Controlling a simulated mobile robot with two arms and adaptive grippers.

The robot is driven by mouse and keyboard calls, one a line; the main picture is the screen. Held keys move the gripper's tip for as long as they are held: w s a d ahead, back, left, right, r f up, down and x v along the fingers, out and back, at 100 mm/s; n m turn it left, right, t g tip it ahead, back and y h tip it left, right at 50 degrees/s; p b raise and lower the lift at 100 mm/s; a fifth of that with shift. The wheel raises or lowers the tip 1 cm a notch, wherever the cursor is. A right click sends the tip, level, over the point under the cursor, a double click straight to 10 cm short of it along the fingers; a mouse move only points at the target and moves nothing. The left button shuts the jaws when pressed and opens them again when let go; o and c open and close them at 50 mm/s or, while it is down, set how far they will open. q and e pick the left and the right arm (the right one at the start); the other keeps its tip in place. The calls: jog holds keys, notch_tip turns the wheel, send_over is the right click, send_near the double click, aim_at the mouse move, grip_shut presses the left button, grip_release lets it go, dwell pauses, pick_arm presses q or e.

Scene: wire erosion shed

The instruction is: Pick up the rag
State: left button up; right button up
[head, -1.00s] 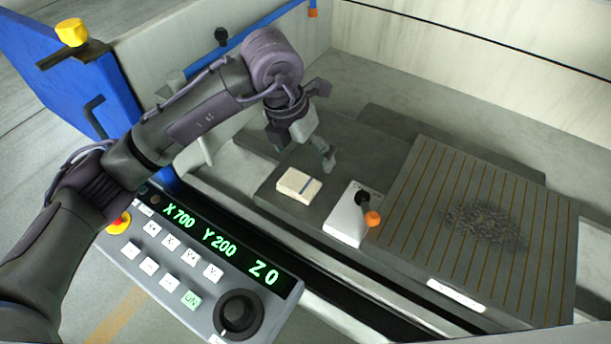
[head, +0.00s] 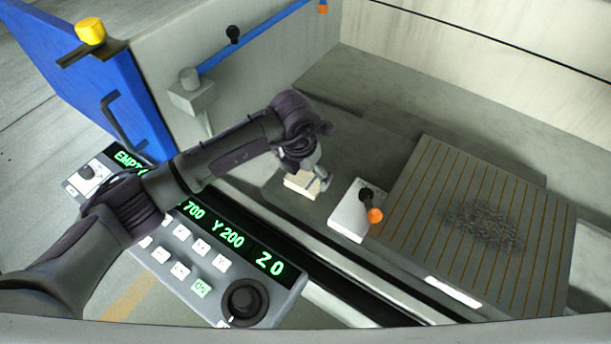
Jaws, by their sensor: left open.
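The rag (head: 301,187) is a small cream-white folded pad. My right gripper is not in the head view.
A slotted plate (head: 420,200) with a dark patch of shavings lies farther right. The control panel (head: 220,285) is in front, below my left arm.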

aim_at(312, 177)
pick_arm(q)
jog(key=shift+w+d+f, duration=0.1)
jog(key=shift+f, duration=0.65)
jog(key=c, duration=0.7)
jog(key=shift+r, duration=0.2)
jog(key=shift+r, duration=0.3)
jog(key=r+b, duration=0.1)
jog(key=d+r+b, duration=0.1)
jog(key=r, duration=0.1)
jog(key=shift+s+r, duration=0.2)
jog(key=shift+r, duration=0.1)
jog(key=s+d+r+b, duration=0.1)
jog(key=s+d+r, duration=0.1)
jog(key=d+r, duration=0.1)
jog(key=s+d+r+b, duration=0.1)
jog(key=s+d+r, duration=0.1)
jog(key=d, duration=0.4)
jog(key=shift+s+d+r+b, duration=0.25)
jog(key=shift+d+r+b, duration=0.05)
jog(key=shift+r, duration=0.45)
